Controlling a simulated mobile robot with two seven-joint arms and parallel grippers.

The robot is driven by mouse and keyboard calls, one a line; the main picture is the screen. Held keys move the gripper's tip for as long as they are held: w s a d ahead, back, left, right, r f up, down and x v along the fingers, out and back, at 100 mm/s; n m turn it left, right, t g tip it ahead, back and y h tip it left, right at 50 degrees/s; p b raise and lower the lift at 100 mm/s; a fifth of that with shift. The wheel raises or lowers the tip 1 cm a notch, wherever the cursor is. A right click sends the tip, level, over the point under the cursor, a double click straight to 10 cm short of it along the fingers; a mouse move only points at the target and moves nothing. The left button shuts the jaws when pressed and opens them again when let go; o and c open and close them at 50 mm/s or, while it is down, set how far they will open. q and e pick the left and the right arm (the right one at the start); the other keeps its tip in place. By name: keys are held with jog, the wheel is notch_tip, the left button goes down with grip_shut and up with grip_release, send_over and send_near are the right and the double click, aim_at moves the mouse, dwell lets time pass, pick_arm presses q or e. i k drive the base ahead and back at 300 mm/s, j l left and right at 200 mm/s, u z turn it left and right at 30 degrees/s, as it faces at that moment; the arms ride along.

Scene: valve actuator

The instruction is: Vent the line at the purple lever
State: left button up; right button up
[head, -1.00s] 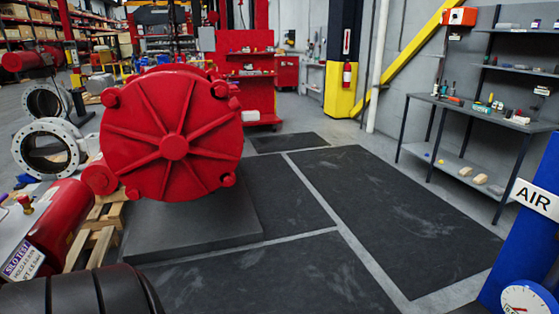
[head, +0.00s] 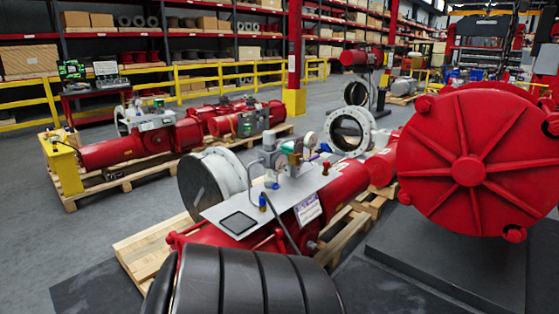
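A small purple lever (head: 324,148) shows at the right end of the valve fittings on a grey panel (head: 238,208). The panel lies on top of a red actuator (head: 335,192) on a wooden pallet. The lever is small in the picture, and I cannot tell its exact position. Beside it are a pressure gauge (head: 309,140) and a green-and-white fitting (head: 290,147). A second gauge (head: 279,166) and a blue knob (head: 262,202) sit nearer. Neither of my grippers is in view.
A big red ribbed end cap (head: 468,168) stands on a dark block at the right. A large grey flange (head: 212,178) sits left of the panel. A yellow stand (head: 65,165) and another red actuator (head: 115,150) are farther back left. Grey floor is free between them.

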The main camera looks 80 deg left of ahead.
aim_at(302, 160)
jog(key=u, duration=2.4)
jog(key=i+l+u, duration=0.2)
jog(key=i+l, duration=0.3)
jog(key=i, duration=0.3)
jog(key=i+l+u, duration=0.15)
jog(key=i+l, duration=0.45)
jog(key=i, duration=0.15)
